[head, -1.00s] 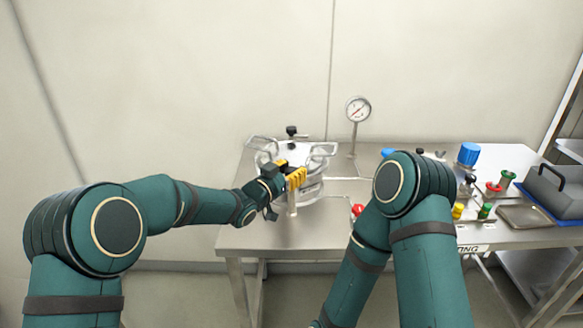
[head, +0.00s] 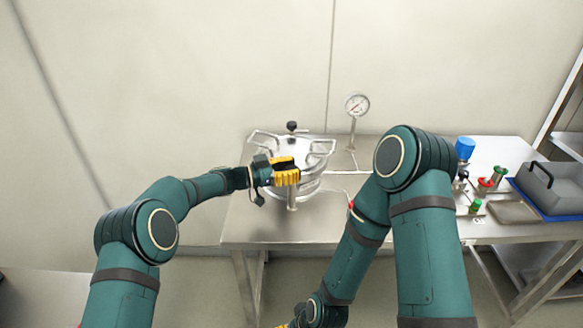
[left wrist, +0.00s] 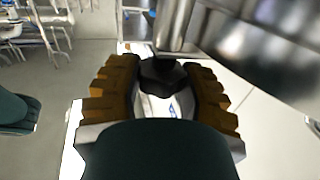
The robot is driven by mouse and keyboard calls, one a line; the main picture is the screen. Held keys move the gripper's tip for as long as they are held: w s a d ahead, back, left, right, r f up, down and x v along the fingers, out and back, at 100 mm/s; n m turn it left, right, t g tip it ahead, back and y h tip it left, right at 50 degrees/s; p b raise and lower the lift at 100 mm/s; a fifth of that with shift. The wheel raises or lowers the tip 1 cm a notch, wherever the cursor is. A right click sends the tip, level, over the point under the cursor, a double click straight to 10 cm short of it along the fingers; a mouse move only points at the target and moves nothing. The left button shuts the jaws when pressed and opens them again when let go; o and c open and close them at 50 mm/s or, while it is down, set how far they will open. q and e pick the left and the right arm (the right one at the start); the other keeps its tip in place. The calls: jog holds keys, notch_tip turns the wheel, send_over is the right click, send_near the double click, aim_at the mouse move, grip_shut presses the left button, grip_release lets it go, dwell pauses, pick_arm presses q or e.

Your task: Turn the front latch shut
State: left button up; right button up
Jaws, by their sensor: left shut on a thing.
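A round steel vessel (head: 310,185) with a domed lid and bar handles stands on the left part of the steel bench. My left gripper (head: 285,172) is at its front, with yellow fingers. In the left wrist view the gripper (left wrist: 160,92) is shut on a black knob (left wrist: 160,72) at the end of a metal bar (left wrist: 175,30), which looks like the front latch. The fingers hide most of the latch in the head view, so its angle cannot be told. My right gripper (head: 298,322) shows only partly at the bottom edge.
A pressure gauge (head: 357,105) stands behind the vessel on the bench (head: 240,225). To the right are a blue-capped valve (head: 465,148), red and green knobs, a metal tray (head: 513,211) and a grey box (head: 550,187). My right arm blocks the bench's middle.

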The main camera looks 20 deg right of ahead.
pick_arm(q)
jog(key=shift+d+r+g, duration=0.1)
jog(key=shift+g, duration=0.2)
jog(key=o, duration=1.2)
jog(key=a, duration=1.2)
jog(key=shift+w, duration=0.2)
